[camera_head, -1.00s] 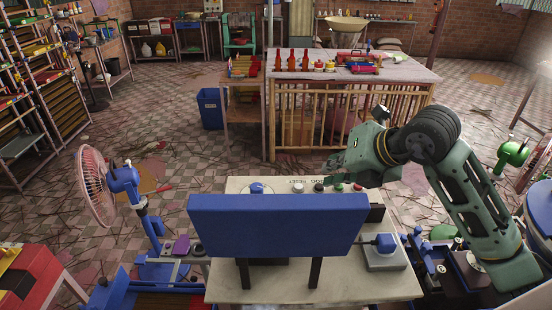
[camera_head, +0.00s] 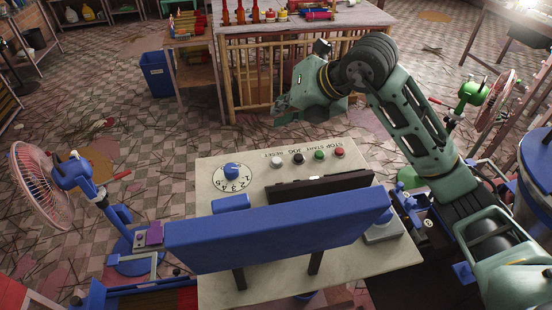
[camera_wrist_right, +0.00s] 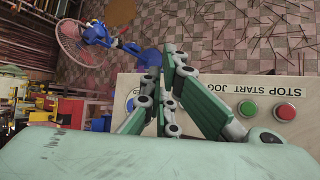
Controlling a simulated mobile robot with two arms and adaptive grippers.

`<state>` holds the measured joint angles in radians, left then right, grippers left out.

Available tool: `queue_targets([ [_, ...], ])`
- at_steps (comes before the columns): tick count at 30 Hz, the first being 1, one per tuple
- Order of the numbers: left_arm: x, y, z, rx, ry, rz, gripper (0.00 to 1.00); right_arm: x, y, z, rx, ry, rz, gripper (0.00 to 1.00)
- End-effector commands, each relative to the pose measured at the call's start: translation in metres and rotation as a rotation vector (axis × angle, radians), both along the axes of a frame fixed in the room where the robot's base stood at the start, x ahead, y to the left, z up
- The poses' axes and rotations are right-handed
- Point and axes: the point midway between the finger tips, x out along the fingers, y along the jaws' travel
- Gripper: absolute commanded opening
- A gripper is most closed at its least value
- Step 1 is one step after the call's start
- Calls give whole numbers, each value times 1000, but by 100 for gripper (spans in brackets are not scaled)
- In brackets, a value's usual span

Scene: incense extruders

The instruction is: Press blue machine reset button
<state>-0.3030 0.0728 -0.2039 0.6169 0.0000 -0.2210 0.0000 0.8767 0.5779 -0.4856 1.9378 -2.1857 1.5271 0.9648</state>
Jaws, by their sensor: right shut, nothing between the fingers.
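The machine's cream control panel (camera_head: 215,270) lies below me in the head view. Its row holds a white button (camera_head: 276,161) by the RESET label, a black button (camera_head: 298,158), a green button (camera_head: 319,155) and a red button (camera_head: 339,152). My right gripper (camera_head: 284,112) is shut and empty, above and beyond the panel's far edge, apart from the buttons. In the right wrist view my gripper (camera_wrist_right: 172,60) hides the white button; the green button (camera_wrist_right: 247,108) and red button (camera_wrist_right: 285,112) show to its right. My left gripper is not in view.
A big blue bar (camera_head: 270,232) on dark legs stands across the panel. A blue knob (camera_head: 232,171) on a numbered dial sits left of the buttons. A pink fan (camera_head: 38,185) stands at left. A wooden table (camera_head: 350,15) stands beyond; tiled floor lies between.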

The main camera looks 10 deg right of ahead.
Motion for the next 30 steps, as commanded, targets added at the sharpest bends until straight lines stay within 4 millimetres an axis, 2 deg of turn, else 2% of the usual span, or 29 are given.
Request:
queue_targets([
  [8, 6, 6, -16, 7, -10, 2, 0, 0, 0, -25, 1, 1, 0, 0],
  [19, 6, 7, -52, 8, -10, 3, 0, 0, 0, -78, -1, 0, -1, 0],
  [24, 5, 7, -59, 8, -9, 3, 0, 0, 0, -87, 0, 0, 0, 0],
  [30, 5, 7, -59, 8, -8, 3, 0, 0, 0, -86, 0, 0, 0, 0],
])
